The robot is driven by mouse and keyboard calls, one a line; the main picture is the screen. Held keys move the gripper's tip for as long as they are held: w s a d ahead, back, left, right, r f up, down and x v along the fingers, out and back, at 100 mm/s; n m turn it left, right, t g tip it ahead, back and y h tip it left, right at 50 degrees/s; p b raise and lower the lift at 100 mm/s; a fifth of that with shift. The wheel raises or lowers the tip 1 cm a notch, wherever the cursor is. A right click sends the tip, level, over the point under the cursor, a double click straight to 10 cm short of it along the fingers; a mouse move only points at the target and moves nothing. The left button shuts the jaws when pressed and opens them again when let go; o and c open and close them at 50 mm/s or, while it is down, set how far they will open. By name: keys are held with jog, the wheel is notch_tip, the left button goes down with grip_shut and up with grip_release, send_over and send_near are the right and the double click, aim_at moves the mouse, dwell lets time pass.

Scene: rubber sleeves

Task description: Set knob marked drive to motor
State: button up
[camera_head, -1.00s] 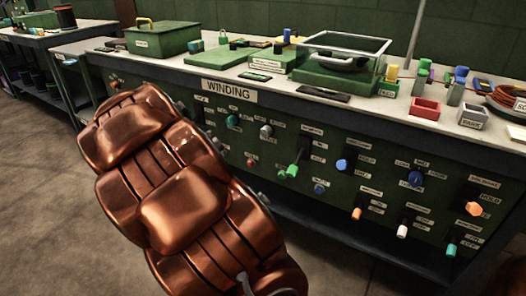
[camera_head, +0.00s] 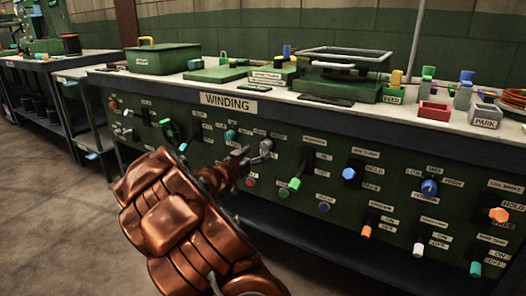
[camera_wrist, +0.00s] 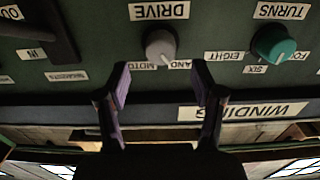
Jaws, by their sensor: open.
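The grey drive knob (camera_wrist: 160,45) sits on the dark green panel, under an upside-down DRIVE label (camera_wrist: 159,11) in the wrist view. A partly hidden MOTO... label (camera_wrist: 143,66) is at its left and an ...AND label (camera_wrist: 181,64) at its right. In the head view the grey knob (camera_head: 266,146) is right of a teal knob. My gripper (camera_wrist: 162,82) is open and empty, its fingers either side of the knob's line, apparently short of it. In the head view my gripper (camera_head: 246,157) is just left of the knob.
The teal turns knob (camera_wrist: 274,45) is right of the drive knob in the wrist view, and a dark lever switch (camera_wrist: 52,35) is left. Several other knobs fill the panel, including a green one (camera_head: 293,184). The bench top (camera_head: 225,92) overhangs above, carrying boxes.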

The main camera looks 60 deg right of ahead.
aim_at(264, 147)
jog(key=shift+w+d+b, duration=0.15)
jog(key=shift+d+b, duration=0.65)
jog(key=shift+d, duration=1.75)
jog(key=shift+c, duration=0.4)
jog(key=c, duration=1.1)
jog(key=shift+o, duration=0.2)
